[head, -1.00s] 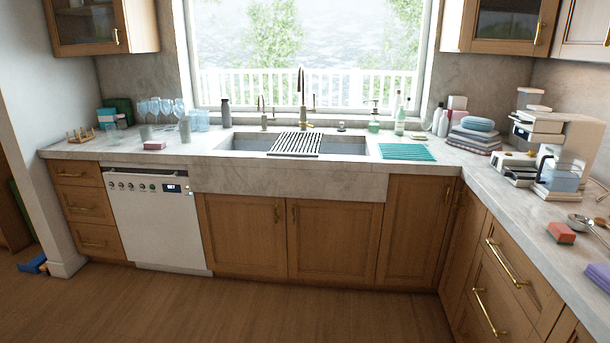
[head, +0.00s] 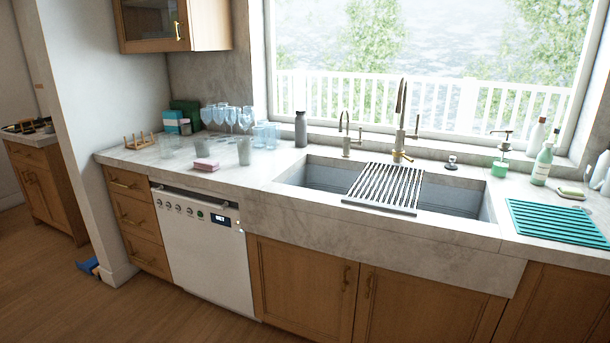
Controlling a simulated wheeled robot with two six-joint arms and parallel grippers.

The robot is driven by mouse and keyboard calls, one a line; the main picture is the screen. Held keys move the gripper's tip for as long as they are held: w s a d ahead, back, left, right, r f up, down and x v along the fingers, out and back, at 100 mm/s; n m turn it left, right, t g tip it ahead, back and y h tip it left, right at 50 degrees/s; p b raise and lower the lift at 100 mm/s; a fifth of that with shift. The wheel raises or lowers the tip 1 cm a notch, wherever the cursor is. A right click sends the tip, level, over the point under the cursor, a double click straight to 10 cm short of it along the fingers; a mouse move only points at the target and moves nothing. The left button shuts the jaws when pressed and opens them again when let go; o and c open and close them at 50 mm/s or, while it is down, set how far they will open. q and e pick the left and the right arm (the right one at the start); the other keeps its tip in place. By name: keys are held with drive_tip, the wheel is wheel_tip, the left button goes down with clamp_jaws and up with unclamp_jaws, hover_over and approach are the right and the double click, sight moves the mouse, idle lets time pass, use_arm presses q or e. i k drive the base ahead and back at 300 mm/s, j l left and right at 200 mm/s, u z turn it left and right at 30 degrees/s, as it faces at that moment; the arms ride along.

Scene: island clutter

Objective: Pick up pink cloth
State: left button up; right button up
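A small pink cloth (head: 206,164), folded into a flat block, lies on the marble counter (head: 262,178) above the dishwasher. It is left of the sink, in front of the glasses, and nothing covers it. Neither of my grippers is in the head view.
Several stemmed glasses (head: 228,116) and clear tumblers stand close behind the cloth. A wooden rack (head: 138,141) is to the left. The sink (head: 317,178) with a drying rack (head: 384,187) is to the right. The dishwasher (head: 205,245) is shut. The floor (head: 150,309) in front is clear.

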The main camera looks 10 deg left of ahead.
sight(205, 165)
drive_tip(key=i+j+u, duration=0.2)
drive_tip(key=i+u, duration=0.55)
drive_tip(key=i, duration=0.3)
drive_tip(key=i+l+u, duration=0.1)
drive_tip(key=i+u, duration=0.3)
drive_tip(key=i, duration=0.15)
